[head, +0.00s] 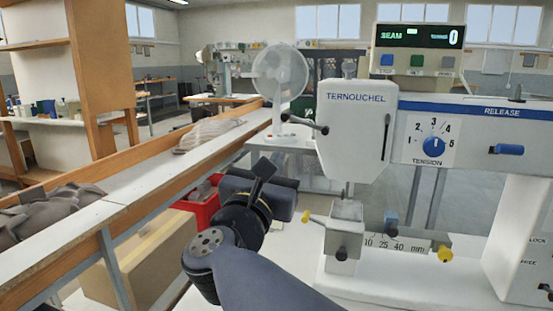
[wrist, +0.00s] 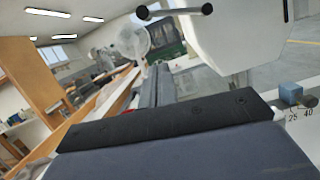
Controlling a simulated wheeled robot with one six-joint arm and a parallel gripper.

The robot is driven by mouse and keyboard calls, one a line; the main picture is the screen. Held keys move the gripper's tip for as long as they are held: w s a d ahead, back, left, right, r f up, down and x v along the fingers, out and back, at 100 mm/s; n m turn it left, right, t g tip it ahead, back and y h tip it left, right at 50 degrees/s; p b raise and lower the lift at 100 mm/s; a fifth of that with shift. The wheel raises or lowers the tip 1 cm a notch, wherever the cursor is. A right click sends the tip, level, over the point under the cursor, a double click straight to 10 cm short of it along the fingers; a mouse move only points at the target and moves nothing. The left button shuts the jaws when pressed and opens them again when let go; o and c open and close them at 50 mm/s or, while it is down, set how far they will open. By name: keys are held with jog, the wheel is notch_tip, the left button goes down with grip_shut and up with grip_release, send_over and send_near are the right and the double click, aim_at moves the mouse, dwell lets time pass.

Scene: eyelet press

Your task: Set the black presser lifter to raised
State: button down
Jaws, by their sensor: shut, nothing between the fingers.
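The black presser lifter appears to be the metal lever with black ends (head: 305,123) at the left side of the white TERNOUCHEL machine head (head: 357,130). In the head view it slopes down to the right. The lever also shows at the top of the wrist view (wrist: 175,12), where it looks nearly level. My gripper (head: 263,170) is below and left of the lever in the head view, apart from it. In the wrist view my gripper's fingers (wrist: 158,75) are together and empty, pointing away below the lever.
A metal block with a black knob (head: 345,230) and a yellow-ended rod stands under the head. A millimetre scale (head: 390,243), a tension dial (head: 432,146) and a blue release handle (head: 508,149) lie to the right. A white fan (head: 281,75) stands behind; a wood-edged bench (head: 140,180) runs along the left.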

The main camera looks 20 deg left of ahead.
aim_at(304, 123)
jog(key=v, duration=0.6)
jog(key=shift+s, duration=0.15)
jog(key=shift+d, duration=0.1)
jog(key=w+r+n+p, duration=0.1)
jog(key=w+n+p, duration=0.2)
jog(key=w+p, duration=0.5)
jog(key=shift+w+a+r+p, duration=0.35)
jog(key=shift+w+a+p, duration=0.1)
jog(key=shift+p, duration=0.6)
jog(key=shift+w+d+n+y+p, duration=0.15)
jog(key=shift+n+y+p, duration=0.4)
jog(key=shift+p, duration=0.7)
jog(key=n+p, duration=0.1)
jog(key=p, duration=0.1)
jog(key=n+p, duration=0.1)
jog(key=p, duration=0.1)
jog(key=n+p, duration=0.1)
jog(key=p, duration=0.1)
jog(key=shift+w+d+f+y, duration=0.1)
jog(key=shift+w+d+y, duration=0.2)
jog(key=shift+w+y, duration=0.05)
jog(key=shift+d+n+g+p, duration=0.1)
jog(key=shift+n+g+p, duration=0.2)
jog(key=shift+p, duration=0.5)
